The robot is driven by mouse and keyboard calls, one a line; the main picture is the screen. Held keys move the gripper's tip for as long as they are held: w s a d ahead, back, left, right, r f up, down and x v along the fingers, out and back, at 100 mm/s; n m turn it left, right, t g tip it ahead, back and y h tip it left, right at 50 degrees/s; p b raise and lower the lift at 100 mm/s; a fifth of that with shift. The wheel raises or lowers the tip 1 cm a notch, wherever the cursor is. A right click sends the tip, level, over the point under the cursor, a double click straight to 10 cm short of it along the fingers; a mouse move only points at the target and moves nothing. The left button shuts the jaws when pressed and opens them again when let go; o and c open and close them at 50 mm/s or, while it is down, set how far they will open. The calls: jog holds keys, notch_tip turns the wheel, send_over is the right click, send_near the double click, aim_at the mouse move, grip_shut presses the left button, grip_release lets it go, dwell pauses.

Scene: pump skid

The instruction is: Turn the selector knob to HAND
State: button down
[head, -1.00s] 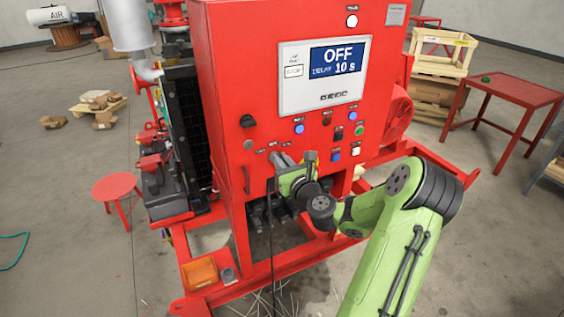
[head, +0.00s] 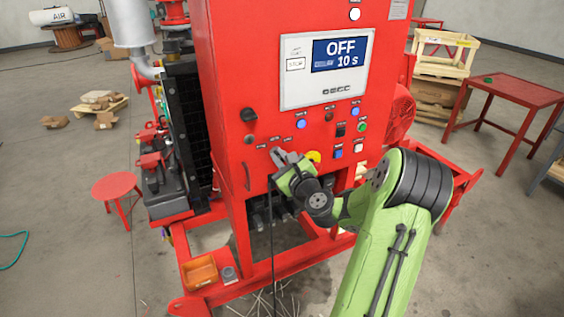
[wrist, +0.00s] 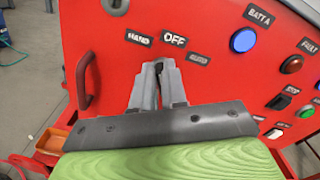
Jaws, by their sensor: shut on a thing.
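My gripper (head: 276,153) is at the lower front of the red control cabinet (head: 225,75), its jaws shut on the selector knob. In the wrist view the fingertips (wrist: 158,72) close around the dark knob (wrist: 158,67), which is mostly hidden between them; I cannot tell where its pointer stands. The HAND label (wrist: 138,38) is up and left of the fingertips, the OFF label (wrist: 174,40) is just above them, and a third, dim label (wrist: 198,59) is to the right. The display (head: 325,70) reads OFF, 10 s.
A blue light (wrist: 243,40) and a red light (wrist: 291,65) lie right of the knob. A red door handle (wrist: 85,82) sticks out at left. A yellow part (head: 314,156) is close beside my gripper. A black cable (head: 273,240) hangs below it.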

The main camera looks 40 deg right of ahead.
jog(key=shift+w+a+f+n+b, duration=0.15)
jog(key=shift+n+b, duration=0.45)
jog(key=shift+n, duration=0.35)
jog(key=shift+s+a+f+n+b, duration=0.1)
jog(key=shift+n+b, duration=0.45)
jog(key=shift+n, duration=0.4)
jog(key=shift+r, duration=0.1)
jog(key=c, duration=1.2)
grip_release()
jog(key=shift+o, duration=0.2)
jog(key=b+v, duration=0.8)
jog(key=v, duration=0.7)
jog(key=shift+s, duration=0.35)
